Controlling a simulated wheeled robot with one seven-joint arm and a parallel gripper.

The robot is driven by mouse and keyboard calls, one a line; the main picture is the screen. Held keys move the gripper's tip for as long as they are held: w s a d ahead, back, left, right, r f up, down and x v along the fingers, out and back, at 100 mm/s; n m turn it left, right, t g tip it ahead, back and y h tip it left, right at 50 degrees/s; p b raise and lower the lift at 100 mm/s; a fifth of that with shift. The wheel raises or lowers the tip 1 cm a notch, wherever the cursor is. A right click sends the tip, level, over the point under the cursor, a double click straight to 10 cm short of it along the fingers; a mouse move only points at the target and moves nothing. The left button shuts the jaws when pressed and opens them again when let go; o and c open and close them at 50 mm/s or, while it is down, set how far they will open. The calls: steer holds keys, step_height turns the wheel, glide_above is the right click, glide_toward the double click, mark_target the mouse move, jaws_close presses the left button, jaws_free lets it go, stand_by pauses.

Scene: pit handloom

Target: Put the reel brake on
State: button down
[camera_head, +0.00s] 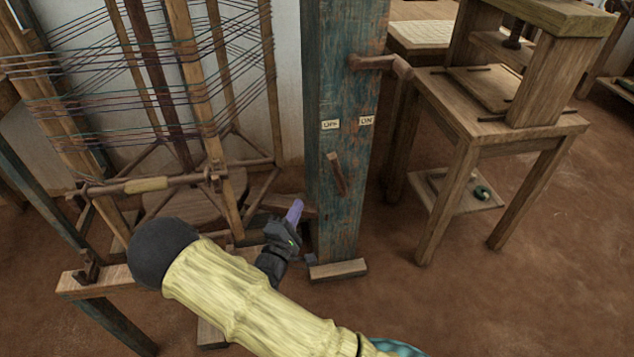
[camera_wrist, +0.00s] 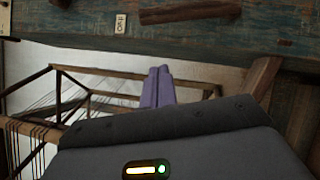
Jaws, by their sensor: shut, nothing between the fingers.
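The reel brake lever (camera_head: 337,173) is a short brown wooden bar on the front of a worn blue post (camera_head: 333,70). It is tilted, its top end leaning left toward the OFF label (camera_head: 330,125). The ON label (camera_head: 367,120) is up and to its right. In the wrist view the lever (camera_wrist: 190,13) lies along the top edge, near the OFF label (camera_wrist: 120,24). My gripper (camera_head: 295,211) is left of the post and lower than the lever, apart from it. Its purple fingers (camera_wrist: 158,88) are shut together and empty.
A reel frame wound with coloured threads (camera_head: 140,100) stands at the left. A wooden peg arm (camera_head: 372,62) juts from the post's right side. A wooden table with a press (camera_head: 480,110) stands at the right. Bare floor lies in front of the post's foot (camera_head: 338,269).

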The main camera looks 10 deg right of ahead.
mark_target(339, 177)
steer(key=s+d+b+x, duration=0.1)
steer(key=d+b+x, duration=0.1)
steer(key=x, duration=1)
steer(key=shift+d+r+b, duration=0.35)
steer(key=shift+b, duration=0.55)
steer(key=shift+r, duration=0.1)
